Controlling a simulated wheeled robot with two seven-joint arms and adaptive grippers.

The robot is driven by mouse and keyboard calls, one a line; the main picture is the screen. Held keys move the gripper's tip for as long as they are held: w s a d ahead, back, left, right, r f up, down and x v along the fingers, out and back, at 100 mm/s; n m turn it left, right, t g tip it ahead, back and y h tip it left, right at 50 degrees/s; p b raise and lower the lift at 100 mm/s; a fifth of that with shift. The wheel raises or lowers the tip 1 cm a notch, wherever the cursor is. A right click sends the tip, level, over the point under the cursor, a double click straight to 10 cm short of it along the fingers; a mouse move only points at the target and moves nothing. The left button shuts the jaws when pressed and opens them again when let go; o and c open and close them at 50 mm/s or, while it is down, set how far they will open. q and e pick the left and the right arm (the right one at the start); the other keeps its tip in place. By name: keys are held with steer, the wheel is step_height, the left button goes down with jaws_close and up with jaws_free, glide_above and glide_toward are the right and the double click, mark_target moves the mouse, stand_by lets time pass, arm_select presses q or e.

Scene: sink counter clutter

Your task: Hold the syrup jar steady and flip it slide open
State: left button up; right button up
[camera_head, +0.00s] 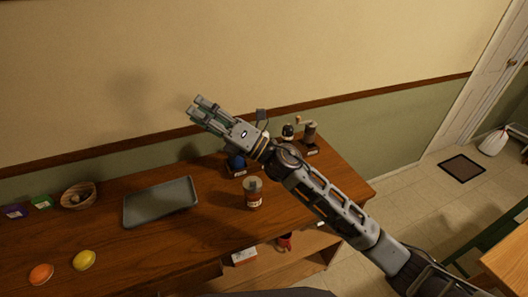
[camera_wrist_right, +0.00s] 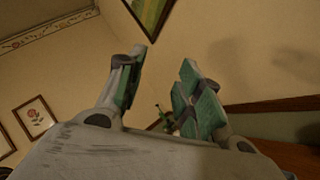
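A brown jar with a pale upper part (camera_head: 253,193), which looks like the syrup jar, stands upright on the wooden counter (camera_head: 225,225), left of my right forearm. Its lid is too small to read as open or closed. My right gripper (camera_head: 197,105) is raised above the back of the counter in front of the wall, up and left of the jar and not touching it. In the right wrist view its fingers (camera_wrist_right: 163,60) stand apart with nothing between them. My left gripper is not in view.
A grey tray (camera_head: 160,203) lies left of the jar. Further left are a basket (camera_head: 79,195), an orange fruit (camera_head: 41,274) and a yellow fruit (camera_head: 84,260). A blue round item (camera_head: 236,162) and a grinder (camera_head: 310,133) stand at the back. A shelf below holds a box (camera_head: 244,257).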

steer(key=s+a+f+n+g+h, duration=0.2)
steer(key=s+f+n+g+h, duration=0.25)
steer(key=n, duration=0.45)
steer(key=s+a+f+n+g+h, duration=0.1)
steer(key=f+n+g+h, duration=0.2)
steer(key=f+n+g, duration=0.35)
steer(key=w+d+f+n+h, duration=0.2)
steer(key=w+d+h, duration=0.2)
steer(key=d, duration=0.4)
steer(key=w+d+f+n+h, duration=0.2)
steer(key=d+h, duration=0.4)
steer(key=d, duration=0.3)
steer(key=shift+w+d+n, duration=0.25)
steer(key=shift+w+n, duration=0.6)
steer(key=shift+w, duration=0.2)
